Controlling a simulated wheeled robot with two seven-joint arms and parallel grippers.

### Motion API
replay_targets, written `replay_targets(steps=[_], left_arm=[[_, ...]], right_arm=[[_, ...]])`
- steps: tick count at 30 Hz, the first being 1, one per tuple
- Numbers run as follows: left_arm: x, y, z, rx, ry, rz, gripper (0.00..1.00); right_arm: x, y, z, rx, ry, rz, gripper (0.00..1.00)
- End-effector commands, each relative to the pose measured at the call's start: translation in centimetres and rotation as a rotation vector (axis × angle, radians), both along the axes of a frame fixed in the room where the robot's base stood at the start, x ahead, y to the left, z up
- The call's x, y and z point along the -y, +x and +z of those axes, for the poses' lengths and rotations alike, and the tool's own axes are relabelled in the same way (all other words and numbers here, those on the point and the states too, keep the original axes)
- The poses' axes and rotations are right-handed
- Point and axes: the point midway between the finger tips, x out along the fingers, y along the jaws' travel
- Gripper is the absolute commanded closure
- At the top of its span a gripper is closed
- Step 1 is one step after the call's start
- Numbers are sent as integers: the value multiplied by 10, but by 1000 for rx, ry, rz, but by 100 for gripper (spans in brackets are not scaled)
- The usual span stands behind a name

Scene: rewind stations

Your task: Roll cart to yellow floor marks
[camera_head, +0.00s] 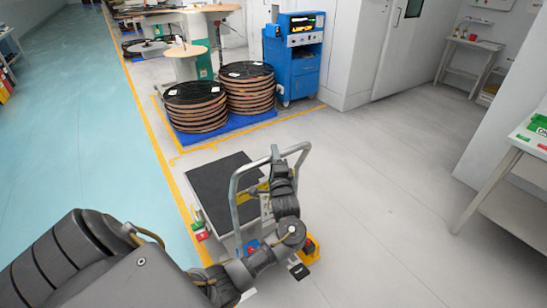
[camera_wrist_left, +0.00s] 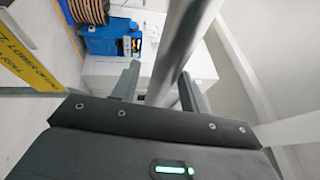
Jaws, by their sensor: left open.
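The cart has a black deck (camera_head: 222,187) and an upright grey tubular handle (camera_head: 235,205). It stands on the grey floor beside the long yellow line. My left gripper (camera_head: 279,160) is at the handle's top. Its jaws are open, and in the left wrist view the grey handle tube (camera_wrist_left: 178,55) passes between the two fingers (camera_wrist_left: 160,88). I cannot tell if either finger touches it. Yellow floor marks (camera_head: 225,140) run ahead of the cart, in front of the reel stacks. My right gripper is not in view.
Two stacks of black-rimmed reels (camera_head: 196,107) stand on a blue pallet beyond the cart, near a blue cabinet machine (camera_head: 297,60). A white table (camera_head: 520,150) stands at the right. The grey floor (camera_head: 390,170) between is clear. Teal floor lies left.

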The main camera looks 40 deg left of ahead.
Motion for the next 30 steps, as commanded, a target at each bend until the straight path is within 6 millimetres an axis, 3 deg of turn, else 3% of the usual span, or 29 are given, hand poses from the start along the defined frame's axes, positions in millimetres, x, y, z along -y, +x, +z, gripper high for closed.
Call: replay_targets(steps=[5,15,23,26,30], left_arm=[[0,0,0,0,0,0,59],[0,0,0,0,0,0,100],[-2,0,0,-1,1,1,100],[-11,2,0,0,1,3,100],[-36,9,2,2,5,7,100]], right_arm=[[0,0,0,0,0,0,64],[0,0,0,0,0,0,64],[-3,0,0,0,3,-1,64],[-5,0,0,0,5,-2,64],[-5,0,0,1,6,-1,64]])
